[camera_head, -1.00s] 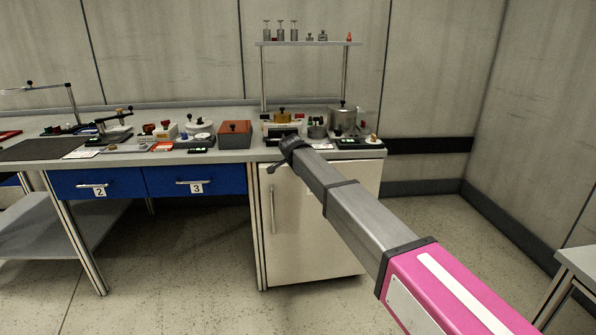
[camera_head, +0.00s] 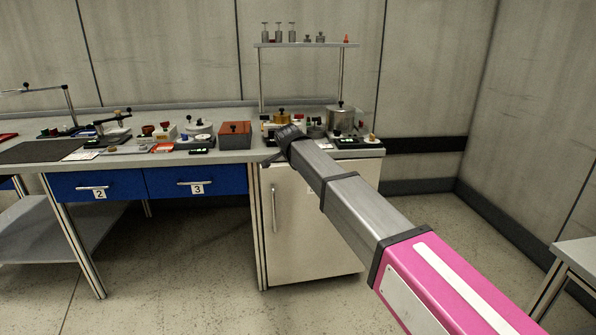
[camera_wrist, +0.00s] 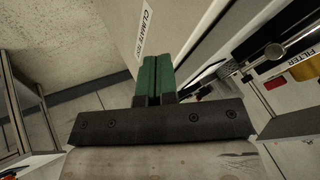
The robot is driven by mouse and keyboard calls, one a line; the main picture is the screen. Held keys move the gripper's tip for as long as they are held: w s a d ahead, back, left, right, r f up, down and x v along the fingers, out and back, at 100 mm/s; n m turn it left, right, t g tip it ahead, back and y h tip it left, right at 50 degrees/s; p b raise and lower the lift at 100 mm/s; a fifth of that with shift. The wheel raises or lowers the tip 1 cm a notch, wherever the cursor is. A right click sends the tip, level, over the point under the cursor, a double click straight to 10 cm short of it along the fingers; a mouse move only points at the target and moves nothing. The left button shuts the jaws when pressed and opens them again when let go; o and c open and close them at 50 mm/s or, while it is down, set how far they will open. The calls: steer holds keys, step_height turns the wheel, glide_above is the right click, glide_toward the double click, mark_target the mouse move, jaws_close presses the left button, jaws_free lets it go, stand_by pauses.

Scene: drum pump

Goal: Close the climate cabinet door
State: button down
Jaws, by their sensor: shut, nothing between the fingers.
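The climate cabinet's pale door (camera_head: 300,235) is under the right end of the bench, with a vertical bar handle (camera_head: 274,208) near its left edge. In the wrist view the door panel (camera_wrist: 118,28) carries a label beginning "CLIMATE". A dark strip runs along its edge there; I cannot tell how wide any gap is. In the head view the door looks near flush, and my arm covers its upper right. My gripper (camera_wrist: 157,76) shows green fingers pressed together, empty, beside the labelled panel; contact is unclear. In the head view the fingers are not distinguishable.
The bench top (camera_head: 225,157) above holds an orange-brown box (camera_head: 235,134), a metal pot (camera_head: 341,119) and other small apparatus near my arm. Blue drawers (camera_head: 196,181) are left of the cabinet. The floor (camera_head: 425,230) right of it is clear up to another table (camera_head: 575,250).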

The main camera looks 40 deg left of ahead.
steer(key=s+a+f+m+g+y, duration=0.2)
steer(key=s+a+f+y, duration=0.15)
steer(key=s, duration=0.25)
steer(key=m+t+y, duration=0.6)
steer(key=m+y, duration=0.1)
steer(key=m, duration=1.3)
glide_toward(281, 181)
steer(key=shift+m, duration=0.3)
steer(key=x, duration=0.6)
steer(key=shift+w+a+f, duration=0.1)
steer(key=shift+a+f, duration=0.05)
steer(key=shift+a, duration=0.15)
steer(key=shift+w+a, duration=0.3)
steer(key=shift+a, duration=0.05)
